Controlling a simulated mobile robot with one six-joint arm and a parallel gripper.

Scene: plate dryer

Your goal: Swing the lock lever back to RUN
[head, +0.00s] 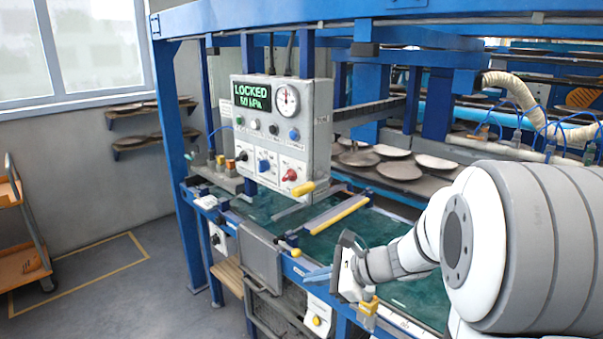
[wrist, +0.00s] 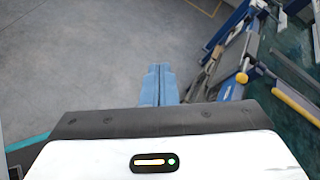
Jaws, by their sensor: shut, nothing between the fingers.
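The control box (head: 279,130) hangs from the blue frame, and its green display (head: 252,96) reads LOCKED and what looks like 60 kPa. A yellow-handled lever (head: 303,188) sticks out at the box's lower right; I cannot tell for certain that it is the lock lever, and no RUN mark is readable. A smaller yellow knob (head: 296,253) sits on the front rail; a yellow knob also shows in the wrist view (wrist: 242,77). My gripper (head: 318,274) is to the right of and below that knob, apart from the box. Its blue fingers (wrist: 158,84) are shut and empty.
A yellow bar (head: 340,215) crosses the green bed behind my gripper. A grey panel (head: 258,262) and a dark mesh crate hang at the front. Plates (head: 399,170) lie on the rack behind. Open floor (head: 150,290) lies to the left, with an orange cart.

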